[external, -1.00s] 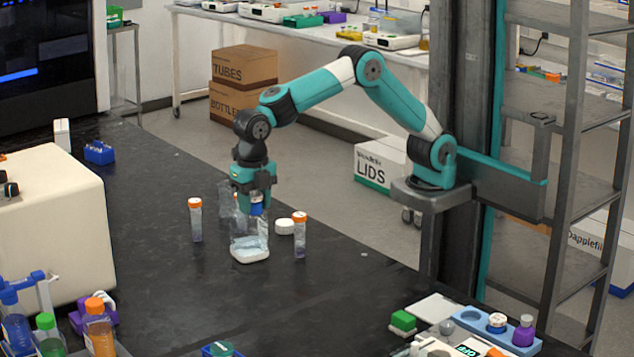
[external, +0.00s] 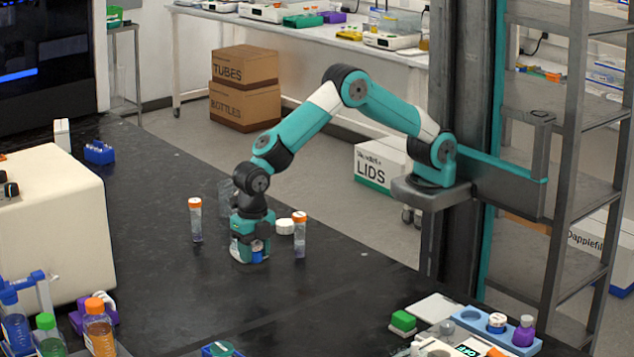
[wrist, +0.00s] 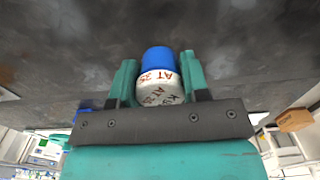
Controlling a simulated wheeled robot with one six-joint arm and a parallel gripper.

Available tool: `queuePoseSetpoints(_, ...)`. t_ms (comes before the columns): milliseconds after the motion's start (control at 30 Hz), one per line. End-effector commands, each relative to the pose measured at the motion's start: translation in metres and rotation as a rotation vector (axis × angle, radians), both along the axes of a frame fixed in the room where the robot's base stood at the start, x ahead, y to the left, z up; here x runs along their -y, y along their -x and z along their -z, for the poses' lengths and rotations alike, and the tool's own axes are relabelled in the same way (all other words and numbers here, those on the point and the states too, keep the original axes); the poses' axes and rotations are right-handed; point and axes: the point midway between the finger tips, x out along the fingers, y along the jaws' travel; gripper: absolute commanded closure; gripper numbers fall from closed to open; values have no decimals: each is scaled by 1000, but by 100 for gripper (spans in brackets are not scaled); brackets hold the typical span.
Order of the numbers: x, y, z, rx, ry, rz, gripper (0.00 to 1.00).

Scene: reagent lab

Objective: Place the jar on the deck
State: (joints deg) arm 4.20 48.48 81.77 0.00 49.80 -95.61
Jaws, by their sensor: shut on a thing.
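My gripper (external: 250,243) is low over the black bench top (external: 190,290), pointing down. In the wrist view my gripper (wrist: 157,82) has its two green fingers closed on either side of a small jar (wrist: 158,90), white with red and dark writing and a blue end. In the external view only a bit of blue on the jar (external: 257,257) shows below the gripper. I cannot tell whether the jar touches the surface. A clear container with a white base, seen earlier at this spot, is mostly hidden by my gripper.
Orange-capped tubes stand left (external: 195,219) and right (external: 299,236) of my gripper. A round white lid (external: 285,227) and a clear vessel (external: 226,190) are close behind.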

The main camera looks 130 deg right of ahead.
Motion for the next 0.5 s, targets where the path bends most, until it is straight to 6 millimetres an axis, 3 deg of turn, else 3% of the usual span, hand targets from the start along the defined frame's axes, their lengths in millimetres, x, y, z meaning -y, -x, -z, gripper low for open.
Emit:
queuePoseSetpoints(100, 0, 1, 19, -2, 0, 0, 81)
queuePoseSetpoints(267, 0, 0, 30, 0, 0, 0, 81)
queuePoseSetpoints(500, 0, 0, 61, -2, 0, 0, 81)
